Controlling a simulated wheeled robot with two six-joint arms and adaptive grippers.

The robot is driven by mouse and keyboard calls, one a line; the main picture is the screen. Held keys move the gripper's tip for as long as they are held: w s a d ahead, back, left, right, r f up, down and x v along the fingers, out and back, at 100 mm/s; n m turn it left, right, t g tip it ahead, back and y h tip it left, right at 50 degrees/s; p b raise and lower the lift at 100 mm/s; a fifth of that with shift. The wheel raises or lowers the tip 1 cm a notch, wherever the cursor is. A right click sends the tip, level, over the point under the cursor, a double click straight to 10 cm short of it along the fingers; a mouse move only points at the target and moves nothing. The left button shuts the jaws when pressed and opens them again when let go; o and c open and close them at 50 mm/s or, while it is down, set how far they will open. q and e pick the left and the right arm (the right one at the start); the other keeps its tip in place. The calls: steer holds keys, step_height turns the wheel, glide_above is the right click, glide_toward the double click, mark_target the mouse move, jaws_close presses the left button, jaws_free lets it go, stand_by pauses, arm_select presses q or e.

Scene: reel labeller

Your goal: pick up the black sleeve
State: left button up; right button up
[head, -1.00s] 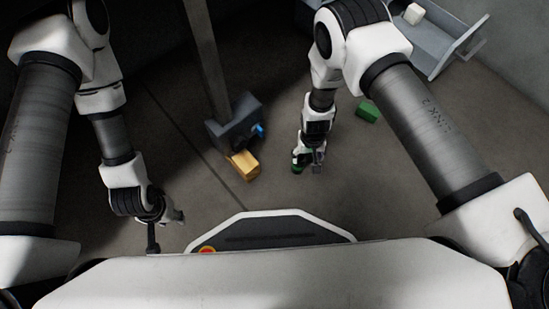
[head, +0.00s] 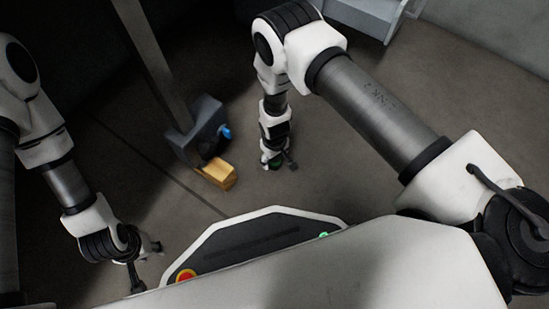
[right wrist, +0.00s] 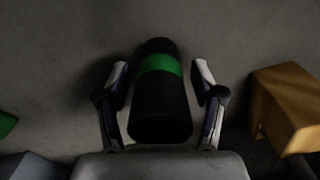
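The black sleeve (right wrist: 160,105), a dark cylinder with a green band, lies between the fingers of my right gripper (right wrist: 161,75) in the right wrist view. The fingers are open, one on each side, with a narrow gap to the sleeve at each fingertip. In the head view my right gripper (head: 279,161) points down at the floor, and the sleeve is mostly hidden, with a bit of green (head: 270,158) showing there. My left gripper (head: 147,262) is low at the left, its fingers spread and empty.
A yellow-orange block (head: 217,174) lies left of my right gripper, against a grey post base (head: 197,135) with a blue part (head: 225,131). It also shows in the right wrist view (right wrist: 285,105). A grey trough (head: 370,15) stands at the back. Floor to the right is clear.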

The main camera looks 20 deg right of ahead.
steer(key=c, duration=0.9)
steer(key=shift+o, duration=0.2)
steer(key=shift+r, duration=0.1)
